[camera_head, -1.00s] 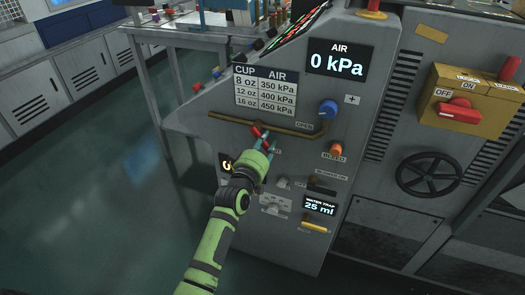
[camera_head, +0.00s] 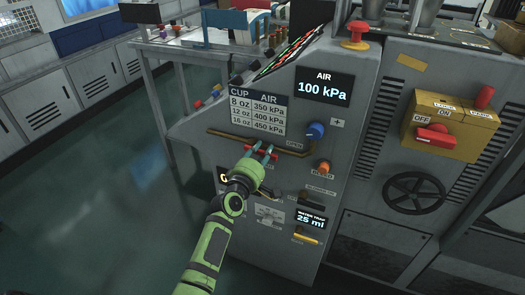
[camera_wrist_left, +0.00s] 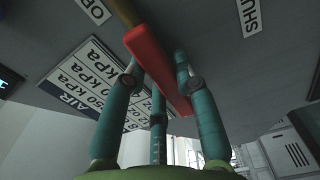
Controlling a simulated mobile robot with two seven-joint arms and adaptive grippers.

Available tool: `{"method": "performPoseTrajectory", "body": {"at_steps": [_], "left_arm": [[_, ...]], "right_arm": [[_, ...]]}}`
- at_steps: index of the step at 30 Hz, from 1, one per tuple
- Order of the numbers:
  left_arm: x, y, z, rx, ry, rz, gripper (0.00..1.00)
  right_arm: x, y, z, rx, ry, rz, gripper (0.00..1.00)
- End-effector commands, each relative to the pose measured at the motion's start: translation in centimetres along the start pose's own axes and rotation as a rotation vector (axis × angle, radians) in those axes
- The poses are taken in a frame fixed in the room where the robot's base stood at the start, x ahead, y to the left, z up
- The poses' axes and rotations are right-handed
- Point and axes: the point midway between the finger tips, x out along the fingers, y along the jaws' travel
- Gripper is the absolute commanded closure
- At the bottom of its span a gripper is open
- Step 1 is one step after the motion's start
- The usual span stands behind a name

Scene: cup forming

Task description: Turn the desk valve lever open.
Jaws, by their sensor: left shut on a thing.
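In the left wrist view, the red lever (camera_wrist_left: 150,55) passes between the fingers of my left gripper (camera_wrist_left: 160,77). The AIR display (camera_head: 323,88) reads 100 kPa. My right gripper is not in view.
A blue knob (camera_head: 316,130) and an orange BLEED knob (camera_head: 323,167) sit right of the lever. A yellow switch box (camera_head: 450,125) and a black handwheel (camera_head: 414,193) are farther right. Open floor (camera_head: 110,200) lies to the left.

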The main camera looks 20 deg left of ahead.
Motion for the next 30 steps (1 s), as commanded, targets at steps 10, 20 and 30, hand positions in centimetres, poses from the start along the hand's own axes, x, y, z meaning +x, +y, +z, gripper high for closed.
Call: {"method": "performPoseTrajectory", "body": {"at_steps": [10,20,30], "left_arm": [[0.09,0.68,-0.05,-0.086,-0.002,0.004,1.0],[0.1,0.72,-0.05,-0.094,-0.001,0.005,1.0],[0.06,0.6,-0.06,-0.092,-0.001,0.003,0.46]], "right_arm": [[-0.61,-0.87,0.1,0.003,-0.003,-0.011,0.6],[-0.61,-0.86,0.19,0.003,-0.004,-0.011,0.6],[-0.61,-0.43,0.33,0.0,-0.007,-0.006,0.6]]}}
